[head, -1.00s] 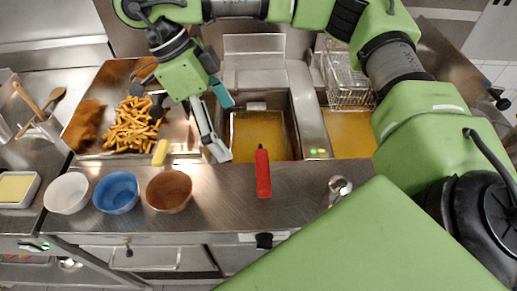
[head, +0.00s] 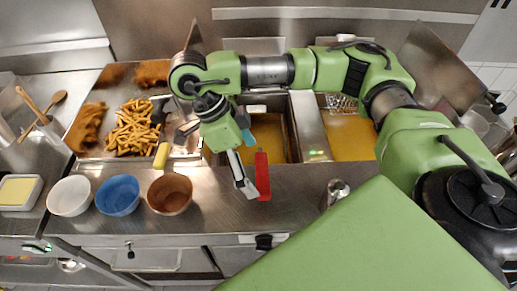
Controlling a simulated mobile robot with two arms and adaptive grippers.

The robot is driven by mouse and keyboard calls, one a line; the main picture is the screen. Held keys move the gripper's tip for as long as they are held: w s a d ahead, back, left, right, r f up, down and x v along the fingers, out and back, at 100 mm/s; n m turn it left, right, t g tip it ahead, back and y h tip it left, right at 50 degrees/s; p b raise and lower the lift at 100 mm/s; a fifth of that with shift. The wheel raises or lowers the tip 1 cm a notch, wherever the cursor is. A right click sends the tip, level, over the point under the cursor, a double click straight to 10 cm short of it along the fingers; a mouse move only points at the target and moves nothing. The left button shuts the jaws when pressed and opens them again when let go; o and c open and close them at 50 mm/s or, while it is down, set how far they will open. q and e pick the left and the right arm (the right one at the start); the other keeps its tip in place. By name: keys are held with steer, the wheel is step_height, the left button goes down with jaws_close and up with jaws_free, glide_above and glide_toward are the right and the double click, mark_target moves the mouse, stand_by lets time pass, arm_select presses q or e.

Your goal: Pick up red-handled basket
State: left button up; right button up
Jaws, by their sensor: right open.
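The red handle (head: 262,176) of the red-handled basket sticks out over the front edge of the left fryer vat. The basket body is hard to make out in the yellow oil. My right gripper (head: 243,178) is open and empty. It points down just left of the red handle, with a long grey finger beside it. I cannot tell whether the finger touches the handle. My left gripper is not in view.
A tray of fries (head: 132,128) with a yellow handle (head: 161,155) is at the left. White (head: 69,196), blue (head: 117,195) and brown (head: 169,194) bowls line the counter's front. A metal container (head: 335,193) stands right. The counter between is clear.

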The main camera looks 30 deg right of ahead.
steer(key=shift+s+d+f, duration=0.1)
steer(key=shift+s+f, duration=0.1)
steer(key=shift+f, duration=0.3)
steer(key=c, duration=1.7)
steer(key=shift+r, duration=0.1)
